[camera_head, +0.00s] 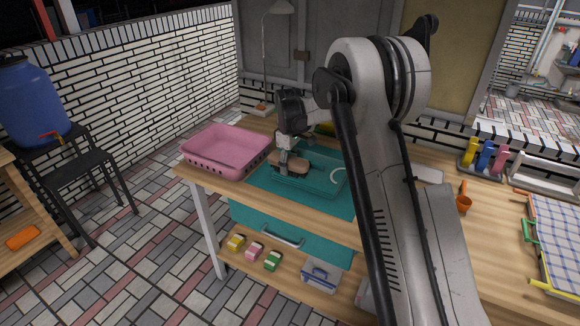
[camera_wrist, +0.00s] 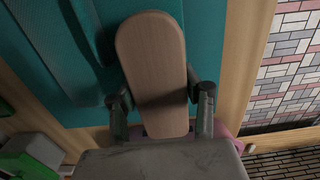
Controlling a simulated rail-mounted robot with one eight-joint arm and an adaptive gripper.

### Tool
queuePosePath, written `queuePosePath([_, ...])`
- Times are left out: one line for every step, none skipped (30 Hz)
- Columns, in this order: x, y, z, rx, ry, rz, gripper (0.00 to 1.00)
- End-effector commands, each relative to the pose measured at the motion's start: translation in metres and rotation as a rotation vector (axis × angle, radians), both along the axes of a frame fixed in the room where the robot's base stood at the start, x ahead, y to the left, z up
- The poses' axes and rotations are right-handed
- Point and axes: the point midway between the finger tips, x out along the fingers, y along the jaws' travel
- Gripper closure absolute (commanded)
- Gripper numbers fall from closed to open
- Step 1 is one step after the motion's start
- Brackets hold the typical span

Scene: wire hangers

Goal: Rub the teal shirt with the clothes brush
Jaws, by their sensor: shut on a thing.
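The clothes brush (camera_head: 291,164) has a flat wooden back and is held in my gripper (camera_head: 283,158). In the wrist view, the wooden back of the brush (camera_wrist: 153,55) lies between the two dark fingers of my gripper (camera_wrist: 162,98), which are shut on its sides. The teal shirt (camera_head: 318,186) looks folded and lies on a teal mat (camera_head: 262,180) on the table. The brush is over the left and far part of the shirt. Its bristle side is hidden, so I cannot tell whether it touches the cloth.
A pink basket (camera_head: 225,152) stands just left of the mat. Several colored items and a white-blue box (camera_head: 318,277) sit on the shelf below.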

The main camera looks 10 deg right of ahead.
Motion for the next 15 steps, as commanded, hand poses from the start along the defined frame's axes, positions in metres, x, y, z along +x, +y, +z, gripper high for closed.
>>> queuePosePath([0.0,0.0,0.004,0.0,0.0,0.0,0.89])
queuePosePath([0.0,0.0,0.006,0.0,0.0,0.0,0.89])
queuePosePath([0.0,0.0,0.019,0.0,0.0,0.0,0.89])
queuePosePath([0.0,0.0,0.026,0.0,0.0,0.0,0.89])
queuePosePath([0.0,0.0,0.028,0.0,0.0,0.0,0.89])
queuePosePath([0.0,0.0,0.031,0.0,0.0,0.0,0.89])
queuePosePath([0.0,0.0,0.033,0.0,0.0,0.0,0.89])
queuePosePath([0.0,0.0,0.036,0.0,0.0,0.0,0.89])
queuePosePath([0.0,0.0,0.04,0.0,0.0,0.0,0.89])
queuePosePath([0.0,0.0,0.043,0.0,0.0,0.0,0.89])
queuePosePath([0.0,0.0,0.045,0.0,0.0,0.0,0.89])
queuePosePath([0.0,0.0,0.049,0.0,0.0,0.0,0.89])
queuePosePath([0.0,0.0,0.052,0.0,0.0,0.0,0.89])
queuePosePath([0.0,0.0,0.054,0.0,0.0,0.0,0.89])
queuePosePath([0.0,0.0,0.058,0.0,0.0,0.0,0.89])
